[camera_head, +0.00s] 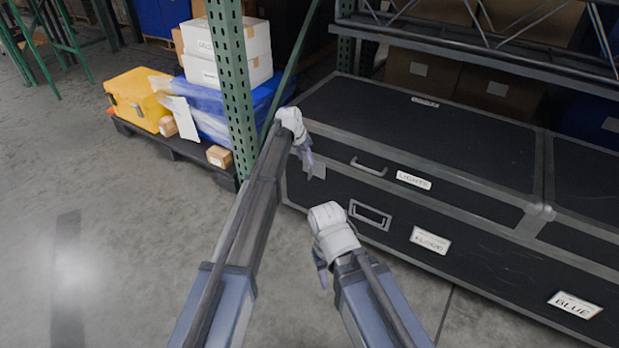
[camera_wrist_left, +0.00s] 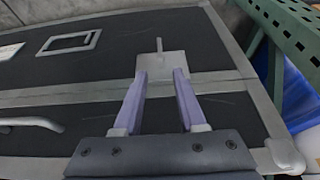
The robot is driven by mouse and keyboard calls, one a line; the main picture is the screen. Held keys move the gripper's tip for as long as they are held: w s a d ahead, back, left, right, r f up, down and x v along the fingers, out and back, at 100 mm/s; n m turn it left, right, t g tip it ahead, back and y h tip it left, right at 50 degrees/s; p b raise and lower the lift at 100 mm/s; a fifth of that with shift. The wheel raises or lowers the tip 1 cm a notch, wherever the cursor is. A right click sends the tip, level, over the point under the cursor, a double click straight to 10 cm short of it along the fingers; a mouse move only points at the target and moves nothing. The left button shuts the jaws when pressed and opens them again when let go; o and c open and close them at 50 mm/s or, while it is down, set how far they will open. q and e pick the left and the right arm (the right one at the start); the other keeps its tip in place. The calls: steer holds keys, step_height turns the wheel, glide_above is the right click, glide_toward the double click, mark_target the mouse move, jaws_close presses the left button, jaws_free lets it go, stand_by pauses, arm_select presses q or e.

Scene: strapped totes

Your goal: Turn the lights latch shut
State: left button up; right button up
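The black case with grey metal edges (camera_head: 440,205) carries a white LIGHTS label (camera_head: 414,180). Its latch shows in the left wrist view as a grey plate (camera_wrist_left: 172,62) across the lid seam, with a thin tab (camera_wrist_left: 159,45) pointing up in that picture, away from the lid. In the head view the plate (camera_head: 318,171) is partly hidden by my left gripper (camera_head: 308,165). My left gripper (camera_wrist_left: 162,76) is open, its two purple fingers either side of the plate's near part with nothing between them. My right gripper (camera_head: 321,268) hangs in front of the case; its opening is unclear.
The case front has a bar handle (camera_head: 369,168) and a recessed handle (camera_head: 370,214). A green rack post (camera_head: 233,90) stands close to the left of my left arm. A pallet (camera_head: 175,147) holds a yellow case (camera_head: 137,97). Floor at left is clear.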

mark_target(310, 167)
arm_select(q)
steer(key=shift+w+f, duration=0.1)
steer(key=shift+f, duration=0.05)
steer(key=b+x, duration=0.7)
steer(key=shift+d+f, duration=0.1)
steer(key=shift+f, duration=0.2)
steer(key=shift+c, duration=0.2)
jaws_close()
stand_by(0.3)
